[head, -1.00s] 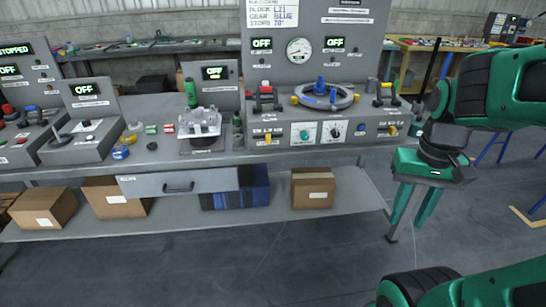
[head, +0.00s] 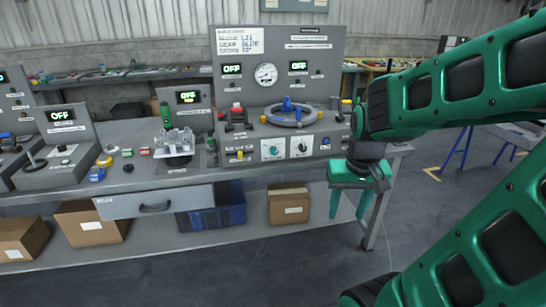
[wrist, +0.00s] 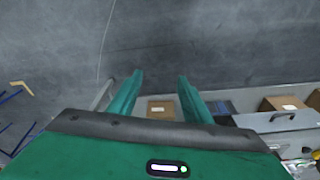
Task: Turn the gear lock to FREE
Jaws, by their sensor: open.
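The panel with the wheel stands on the bench's right part in the head view. The labels are too small to read, so I cannot tell which control is the gear lock. My gripper (head: 349,208) hangs fingers down near the bench's right end, lower than these controls and apart from them. In the wrist view its two fingers (wrist: 160,76) are apart with nothing between them.
The grey bench (head: 130,183) has a drawer (head: 155,203) and a lower shelf with cardboard boxes (head: 289,204) and a blue crate (head: 215,210). A clamp-like metal fixture (head: 175,143) stands left of the wheel panel. Open floor lies in front and right.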

